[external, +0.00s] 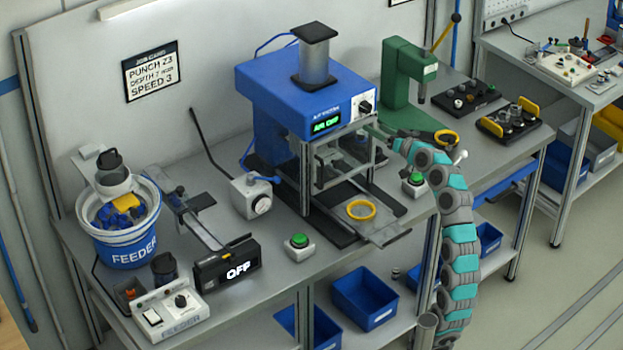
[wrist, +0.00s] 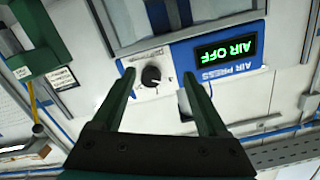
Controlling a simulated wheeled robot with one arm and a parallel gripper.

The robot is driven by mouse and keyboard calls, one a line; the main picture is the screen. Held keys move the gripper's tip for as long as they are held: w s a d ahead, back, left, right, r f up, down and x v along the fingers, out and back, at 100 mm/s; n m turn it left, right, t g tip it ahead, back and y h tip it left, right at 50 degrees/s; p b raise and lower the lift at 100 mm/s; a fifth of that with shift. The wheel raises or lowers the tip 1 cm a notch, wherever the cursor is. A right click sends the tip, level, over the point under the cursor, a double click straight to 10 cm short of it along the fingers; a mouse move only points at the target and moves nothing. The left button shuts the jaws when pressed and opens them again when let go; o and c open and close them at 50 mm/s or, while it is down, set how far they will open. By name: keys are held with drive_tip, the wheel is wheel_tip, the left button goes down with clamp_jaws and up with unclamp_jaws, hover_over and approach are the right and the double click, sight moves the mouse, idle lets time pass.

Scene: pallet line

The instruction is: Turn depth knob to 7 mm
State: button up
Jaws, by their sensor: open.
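A black knob (external: 366,107) sits on a white dial plate on the front of the blue press (external: 285,95). In the wrist view the knob (wrist: 151,76) appears upside down, between my open fingertips, with a small gap on either side. The dial marks are too small to read. My gripper (wrist: 159,76) is open and holds nothing. In the external view my arm reaches up from the lower right, its end just below and right of the knob. The press display (wrist: 225,49) reads AIR OFF in green.
A job card (external: 151,71) on the wall reads punch 23, depth 7 mm, speed 3. A green press (external: 405,75) stands close to the right of my arm. A green button box (external: 414,184) is beneath my arm's end. A blue feeder bucket (external: 117,235) stands left.

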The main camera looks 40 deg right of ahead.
sight(368, 109)
drive_tip(key=shift+t+h, duration=0.4)
drive_tip(key=shift+h, duration=0.3)
drive_tip(key=w, duration=0.2)
drive_tip(key=w+d+r, duration=0.1)
drive_tip(key=w, duration=0.1)
drive_tip(key=w+d+r, duration=0.1)
drive_tip(key=w, duration=0.1)
drive_tip(key=shift+w+d+r, duration=0.2)
drive_tip(key=shift+w+r, duration=0.05)
drive_tip(key=shift+w, duration=0.15)
drive_tip(key=shift+c, duration=0.2)
clamp_jaws()
